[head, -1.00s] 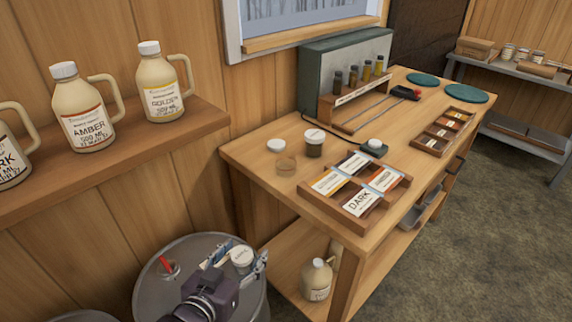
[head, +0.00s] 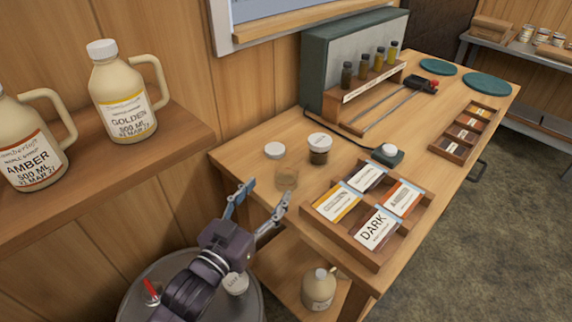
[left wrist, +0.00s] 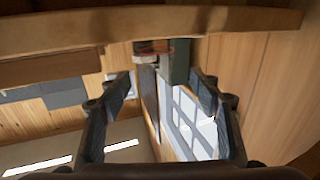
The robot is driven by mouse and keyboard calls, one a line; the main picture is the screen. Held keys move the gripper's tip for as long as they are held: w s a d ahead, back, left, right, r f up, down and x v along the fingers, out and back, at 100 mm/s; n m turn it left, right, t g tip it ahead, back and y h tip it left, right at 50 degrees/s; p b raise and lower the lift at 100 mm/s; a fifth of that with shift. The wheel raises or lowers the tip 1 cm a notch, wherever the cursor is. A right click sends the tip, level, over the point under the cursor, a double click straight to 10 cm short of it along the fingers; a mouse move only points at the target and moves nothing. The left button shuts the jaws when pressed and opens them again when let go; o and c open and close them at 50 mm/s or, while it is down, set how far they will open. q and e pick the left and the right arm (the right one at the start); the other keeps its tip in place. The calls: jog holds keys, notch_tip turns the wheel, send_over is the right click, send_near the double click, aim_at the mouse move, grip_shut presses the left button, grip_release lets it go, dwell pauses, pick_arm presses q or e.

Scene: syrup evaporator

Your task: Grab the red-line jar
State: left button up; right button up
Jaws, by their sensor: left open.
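My left gripper (head: 264,197) is open and empty, in front of the bench's near left corner. My right gripper is not in view.
Amber (head: 31,155) and golden (head: 123,98) jugs stand on the wall shelf (head: 110,175) at left. A label tray (head: 352,247) lies right of the jars. A drum (head: 140,305) with a white-lidded container (head: 236,284) is below; a jug (head: 318,288) sits under the bench.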

aim_at(281, 174)
pick_arm(q)
jog(key=b+x, duration=0.1)
jog(key=x, duration=0.1)
jog(key=shift+w+d+r, duration=0.15)
jog(key=shift+w+d, duration=0.1)
jog(key=shift+d, duration=0.1)
jog(key=b+x, duration=0.2)
jog(key=x, duration=0.2)
jog(key=shift+w+d+r, duration=0.1)
jog(key=shift+w, duration=0.15)
jog(key=c, duration=0.6)
jog(key=shift+r, duration=0.1)
jog(key=c, duration=0.6)
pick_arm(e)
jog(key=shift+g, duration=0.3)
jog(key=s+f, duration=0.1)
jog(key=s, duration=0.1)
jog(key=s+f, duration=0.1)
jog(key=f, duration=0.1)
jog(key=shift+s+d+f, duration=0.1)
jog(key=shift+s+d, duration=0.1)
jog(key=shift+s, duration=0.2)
pick_arm(q)
jog(key=shift+c, duration=0.2)
